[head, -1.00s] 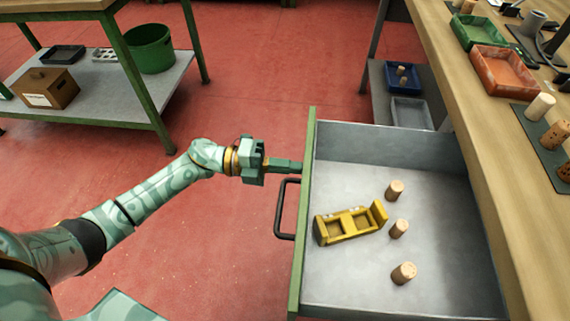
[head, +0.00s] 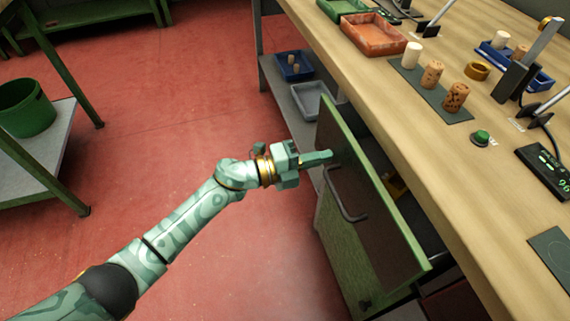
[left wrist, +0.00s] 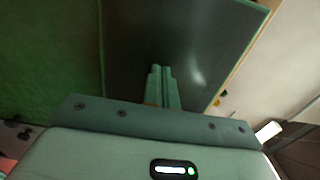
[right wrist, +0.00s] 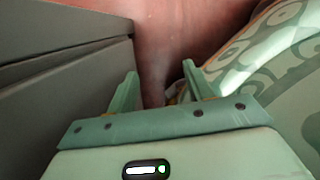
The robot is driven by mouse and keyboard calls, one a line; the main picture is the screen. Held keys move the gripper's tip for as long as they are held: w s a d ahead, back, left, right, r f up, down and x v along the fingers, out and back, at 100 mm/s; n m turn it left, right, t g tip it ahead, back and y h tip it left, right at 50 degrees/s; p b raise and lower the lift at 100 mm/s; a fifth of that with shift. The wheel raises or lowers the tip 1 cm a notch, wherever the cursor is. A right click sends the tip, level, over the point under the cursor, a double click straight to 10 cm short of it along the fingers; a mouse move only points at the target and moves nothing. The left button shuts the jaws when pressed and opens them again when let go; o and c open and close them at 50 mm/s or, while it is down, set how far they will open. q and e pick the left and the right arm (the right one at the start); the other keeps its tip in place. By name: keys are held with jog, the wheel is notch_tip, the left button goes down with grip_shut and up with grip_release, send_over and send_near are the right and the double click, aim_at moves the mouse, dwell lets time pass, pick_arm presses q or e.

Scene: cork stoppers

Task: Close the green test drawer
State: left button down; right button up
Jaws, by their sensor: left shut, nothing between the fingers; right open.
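In the left wrist view the shut fingers (left wrist: 158,70) point at the dark panel. My right gripper (right wrist: 160,88) is open and empty in the right wrist view.
The wooden bench top (head: 440,150) holds corks on a dark mat (head: 425,92), an orange tray (head: 373,38) and a green button (head: 481,138). Below are a blue bin (head: 293,66) and a grey bin (head: 312,100). A grey cabinet side (right wrist: 60,75) stands beside my right gripper. Red floor is clear.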

aim_at(342, 153)
pick_arm(q)
jog(key=b+x, duration=0.1)
jog(key=x, duration=0.4)
jog(key=shift+d+f, duration=0.15)
jog(key=shift+d, duration=0.1)
jog(key=shift+w+d, duration=0.15)
jog(key=shift+d, duration=0.15)
jog(key=shift+r, duration=0.3)
pick_arm(e)
jog(key=shift+w+d+f+n, duration=0.15)
jog(key=shift+w+d, duration=0.05)
jog(key=shift+w, duration=0.25)
jog(key=shift+w+d+f+n, duration=0.1)
jog(key=shift+w+d+n, duration=0.05)
jog(key=shift+w, duration=0.25)
jog(key=shift+a, duration=0.1)
